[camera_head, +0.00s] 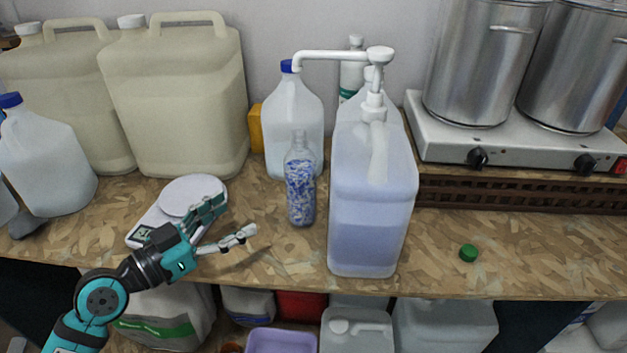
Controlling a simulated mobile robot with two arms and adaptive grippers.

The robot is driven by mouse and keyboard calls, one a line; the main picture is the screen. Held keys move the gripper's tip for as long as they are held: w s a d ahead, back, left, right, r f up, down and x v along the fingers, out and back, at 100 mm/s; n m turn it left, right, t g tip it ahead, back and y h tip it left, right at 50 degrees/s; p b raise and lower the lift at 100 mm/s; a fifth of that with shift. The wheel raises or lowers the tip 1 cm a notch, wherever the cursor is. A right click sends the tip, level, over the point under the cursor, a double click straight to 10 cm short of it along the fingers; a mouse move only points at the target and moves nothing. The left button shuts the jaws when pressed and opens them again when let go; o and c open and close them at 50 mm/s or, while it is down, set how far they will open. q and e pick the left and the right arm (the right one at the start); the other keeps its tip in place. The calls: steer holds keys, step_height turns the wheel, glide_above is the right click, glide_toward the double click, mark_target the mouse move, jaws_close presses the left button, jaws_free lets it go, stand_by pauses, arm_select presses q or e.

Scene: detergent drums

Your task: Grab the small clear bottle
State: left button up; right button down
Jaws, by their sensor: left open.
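The small clear bottle (300,187) stands upright on the wood-chip-patterned bench, with blue and white bits inside and an uncapped narrow neck. My left gripper (232,220) is open and empty, to the left of the bottle and apart from it, at the front of the bench. Its fingers point right, towards the bottle. A gap of bare bench lies between them. My right gripper is not in view.
A large pump jug (372,205) stands close right of the bottle, and a blue-capped jug (293,115) is right behind it. A white scale (192,196) lies behind my gripper.

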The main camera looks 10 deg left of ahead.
arm_select(q)
steer(key=p, duration=0.4)
glide_toward(288, 179)
steer(key=x, duration=0.4)
steer(key=p+x, duration=0.1)
steer(key=x, duration=0.2)
steer(key=shift+w+d, duration=0.25)
steer(key=shift+w, duration=0.1)
steer(key=shift+w+d+f, duration=0.1)
steer(key=shift+w+d, duration=0.05)
steer(key=shift+w+d+p, duration=0.1)
steer(key=shift+w+p, duration=0.1)
steer(key=shift+p, duration=0.2)
steer(key=p+x, duration=0.2)
steer(key=x, duration=0.2)
steer(key=shift+w+d, duration=0.1)
steer(key=shift+d, duration=0.1)
steer(key=shift+w+d, duration=0.1)
steer(key=shift+w, duration=0.1)
steer(key=shift+s, duration=0.1)
steer(key=shift+c, duration=0.8)
steer(key=c, duration=1.1)
steer(key=shift+c, duration=0.7)
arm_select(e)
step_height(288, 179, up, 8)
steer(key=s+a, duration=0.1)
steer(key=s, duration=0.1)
